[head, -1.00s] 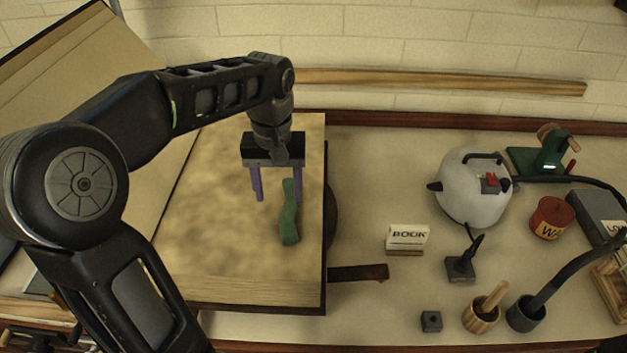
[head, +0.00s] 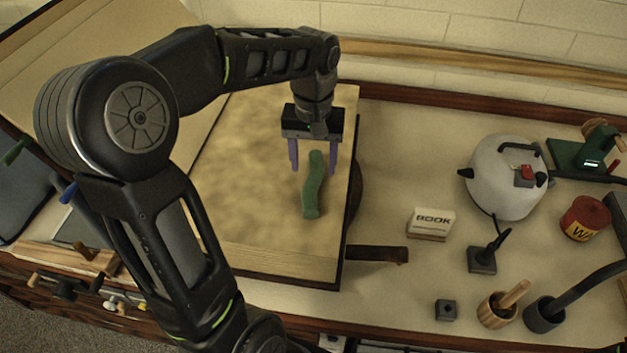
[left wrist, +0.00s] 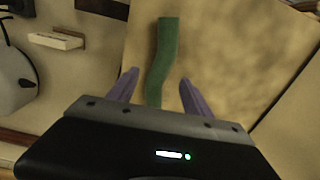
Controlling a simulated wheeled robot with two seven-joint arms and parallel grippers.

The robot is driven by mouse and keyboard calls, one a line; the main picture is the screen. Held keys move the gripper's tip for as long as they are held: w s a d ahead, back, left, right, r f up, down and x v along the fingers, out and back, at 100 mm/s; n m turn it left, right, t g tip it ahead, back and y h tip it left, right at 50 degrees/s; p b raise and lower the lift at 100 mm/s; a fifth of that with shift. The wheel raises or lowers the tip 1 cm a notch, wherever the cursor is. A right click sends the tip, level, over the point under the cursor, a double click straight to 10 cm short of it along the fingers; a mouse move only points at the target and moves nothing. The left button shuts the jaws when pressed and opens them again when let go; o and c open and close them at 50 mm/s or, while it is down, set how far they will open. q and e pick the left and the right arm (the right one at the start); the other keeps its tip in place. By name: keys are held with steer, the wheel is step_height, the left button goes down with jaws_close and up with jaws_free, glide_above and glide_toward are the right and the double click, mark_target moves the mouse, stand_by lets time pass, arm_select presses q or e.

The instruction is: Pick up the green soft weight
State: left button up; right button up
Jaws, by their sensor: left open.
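The green soft weight (head: 312,187) is a long, slightly wavy strip lying on the open book's mottled page (head: 240,165). My left gripper (head: 313,171) is open, its two purple fingers pointing down on either side of the weight's far end. In the left wrist view the green weight (left wrist: 163,58) runs between the open fingers of the gripper (left wrist: 158,80), and its near end is hidden by the gripper body. I cannot tell whether the fingertips touch the page. My right gripper does not show.
Right of the book stand a small BOOK sign (head: 431,223), a round white pot-like appliance (head: 503,180), a red tin (head: 584,219), a small dark stand (head: 482,260) and a wooden mortar (head: 497,311). A brown handle-like bar (head: 378,254) sticks out beside the book.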

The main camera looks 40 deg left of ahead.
mark_target(313, 177)
arm_select(q)
steer(key=shift+f, duration=0.1)
step_height(313, 177, down, 5)
steer(key=shift+f+p, duration=0.1)
steer(key=shift+p, duration=0.65)
steer(key=shift+c, duration=0.6)
jaws_close()
